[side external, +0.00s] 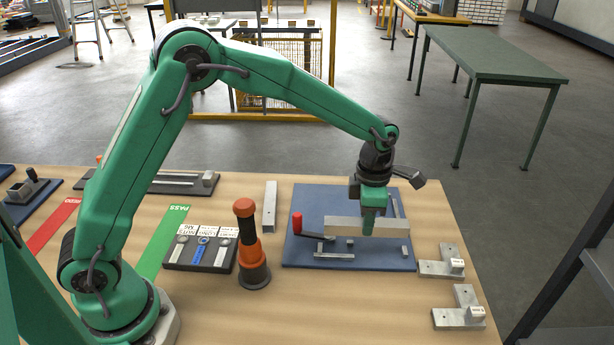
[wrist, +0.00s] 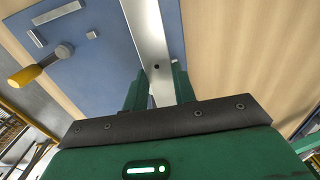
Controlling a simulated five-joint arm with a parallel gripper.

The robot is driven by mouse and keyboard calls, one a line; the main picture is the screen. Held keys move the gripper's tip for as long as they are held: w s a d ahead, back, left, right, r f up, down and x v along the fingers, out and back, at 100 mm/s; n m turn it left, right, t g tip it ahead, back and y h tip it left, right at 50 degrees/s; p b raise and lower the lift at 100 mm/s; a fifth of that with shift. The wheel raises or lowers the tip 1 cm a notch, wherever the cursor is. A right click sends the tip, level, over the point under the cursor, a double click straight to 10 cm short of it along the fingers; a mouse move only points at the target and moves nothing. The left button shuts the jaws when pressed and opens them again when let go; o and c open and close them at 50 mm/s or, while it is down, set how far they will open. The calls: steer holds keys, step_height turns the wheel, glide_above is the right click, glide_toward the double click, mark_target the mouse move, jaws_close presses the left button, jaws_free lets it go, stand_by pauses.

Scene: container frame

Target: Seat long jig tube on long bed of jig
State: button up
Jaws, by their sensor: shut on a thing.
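A long grey tube (side external: 345,226) is held crosswise over the blue jig board (side external: 300,258). My gripper (side external: 369,222) is shut on it, and its green fingers stand on both sides of the tube. In the wrist view the tube (wrist: 148,35) runs up from between the fingers (wrist: 160,90), with a small dark hole in its face. The board (wrist: 100,65) shows beside it. I cannot tell whether the tube touches the long bed or hangs above it, as the tube and gripper hide part of the jig.
A red-handled clamp (side external: 297,223) stands at the board's left; small metal blocks (side external: 405,251) sit on the board. Another bar (side external: 270,206) lies left of it. An orange-black tool (side external: 250,245) stands in front. Metal brackets (side external: 440,262) lie at the right.

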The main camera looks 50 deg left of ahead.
steer(key=shift+f, duration=2.35)
steer(key=shift+f, duration=1)
stand_by(0.3)
steer(key=o, duration=1.7)
steer(key=shift+r, duration=0.2)
steer(key=shift+r, duration=3.35)
